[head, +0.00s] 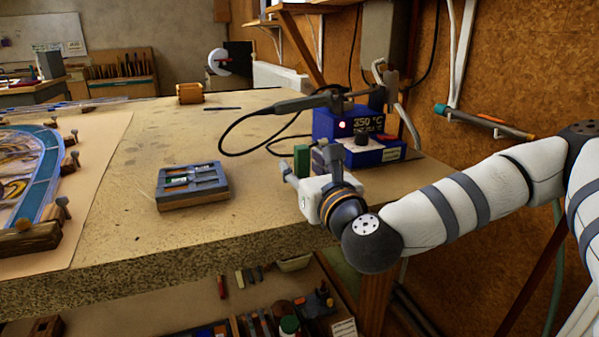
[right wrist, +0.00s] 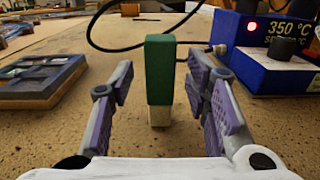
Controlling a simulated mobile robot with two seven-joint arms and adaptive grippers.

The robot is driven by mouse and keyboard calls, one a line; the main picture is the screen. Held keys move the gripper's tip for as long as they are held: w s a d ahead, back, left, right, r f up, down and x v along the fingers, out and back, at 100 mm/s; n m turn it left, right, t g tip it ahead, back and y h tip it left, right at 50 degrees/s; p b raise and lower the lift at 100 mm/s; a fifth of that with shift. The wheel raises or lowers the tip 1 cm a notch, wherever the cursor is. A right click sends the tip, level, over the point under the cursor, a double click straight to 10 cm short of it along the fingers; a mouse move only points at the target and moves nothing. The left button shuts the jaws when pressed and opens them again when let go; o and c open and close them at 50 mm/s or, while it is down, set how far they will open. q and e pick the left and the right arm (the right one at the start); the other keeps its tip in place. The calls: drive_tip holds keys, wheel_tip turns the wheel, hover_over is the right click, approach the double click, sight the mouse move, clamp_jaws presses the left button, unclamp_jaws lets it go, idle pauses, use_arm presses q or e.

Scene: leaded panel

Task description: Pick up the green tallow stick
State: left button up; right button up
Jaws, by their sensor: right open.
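The green tallow stick (right wrist: 160,72) stands upright on the workbench in the right wrist view, green above with a pale lower end. It sits between the two spread fingers of my right gripper (right wrist: 160,108), a little beyond them, with a gap on both sides. In the head view the green stick (head: 301,160) shows just behind my right gripper (head: 312,168), which partly hides it. My right gripper is open and empty, low over the bench near its right front edge. My left gripper is not in view.
The blue soldering station (head: 345,122) reading 350 °C stands close on the right, its black cable looping behind the stick. A grey compartment tray (head: 194,200) lies to the left. The leaded panel (head: 30,170) is at far left. Bench between tray and panel is clear.

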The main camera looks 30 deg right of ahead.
drive_tip(key=shift+w+d+r, duration=0.1)
drive_tip(key=shift+w+d, duration=0.05)
drive_tip(key=shift+w, duration=0.35)
clamp_jaws()
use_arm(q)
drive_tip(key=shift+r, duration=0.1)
